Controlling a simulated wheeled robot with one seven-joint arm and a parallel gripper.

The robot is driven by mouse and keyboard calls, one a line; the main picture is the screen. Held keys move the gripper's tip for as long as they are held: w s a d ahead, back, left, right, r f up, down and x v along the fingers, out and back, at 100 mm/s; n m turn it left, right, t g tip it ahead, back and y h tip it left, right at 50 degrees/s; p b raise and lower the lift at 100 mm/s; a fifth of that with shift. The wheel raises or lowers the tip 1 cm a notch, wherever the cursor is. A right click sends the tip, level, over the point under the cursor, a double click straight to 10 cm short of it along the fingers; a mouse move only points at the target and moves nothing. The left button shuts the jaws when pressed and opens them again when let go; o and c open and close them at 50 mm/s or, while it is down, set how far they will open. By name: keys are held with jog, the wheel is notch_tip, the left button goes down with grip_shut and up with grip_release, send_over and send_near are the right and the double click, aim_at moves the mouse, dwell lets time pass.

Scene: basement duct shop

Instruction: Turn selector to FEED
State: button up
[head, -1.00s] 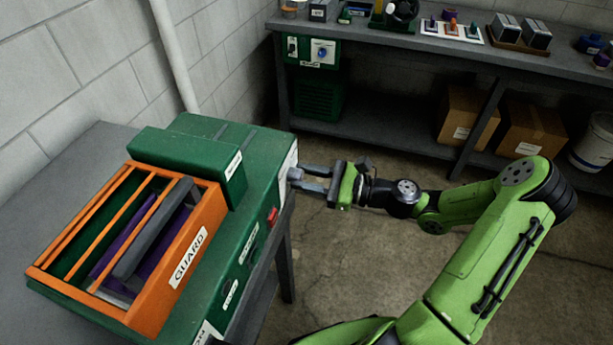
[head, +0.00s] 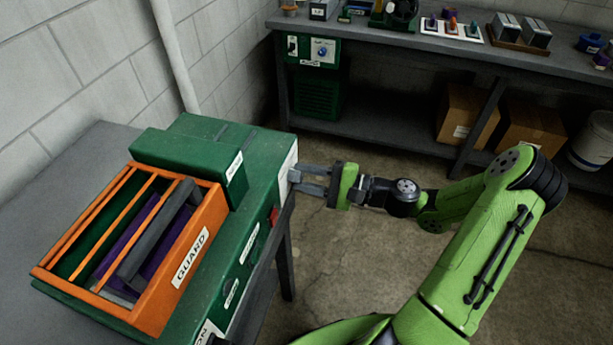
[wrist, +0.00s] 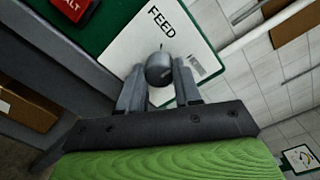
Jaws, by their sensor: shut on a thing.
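The selector (wrist: 160,68) is a rounded grey knob on a white plate (wrist: 128,50) lettered FEED, seen in the wrist view. In the head view the plate (head: 287,170) is on the end face of the green machine (head: 262,185). My gripper (wrist: 158,82) is shut on the selector, with one grey finger on either side of it. In the head view my gripper (head: 297,180) reaches the plate from the right, and its fingers hide most of the knob. The word FEED lies above the knob in the wrist view. A small dark mark shows on the knob's top.
A red HALT button (wrist: 72,8) is near the plate; it also shows in the head view (head: 274,215). An orange guard (head: 185,262) covers rollers on the machine. A workbench (head: 430,45) with boxes beneath stands at the back. Floor between is clear.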

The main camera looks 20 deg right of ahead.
jog(key=shift+f+n+b, duration=0.1)
jog(key=shift+n+b, duration=2.15)
jog(key=shift+n, duration=2.55)
jog(key=o, duration=1)
jog(key=shift+o, duration=0.2)
jog(key=p+v, duration=0.3)
jog(key=v, duration=1.2)
jog(key=shift+s+d, duration=0.2)
jog(key=shift+s, duration=0.2)
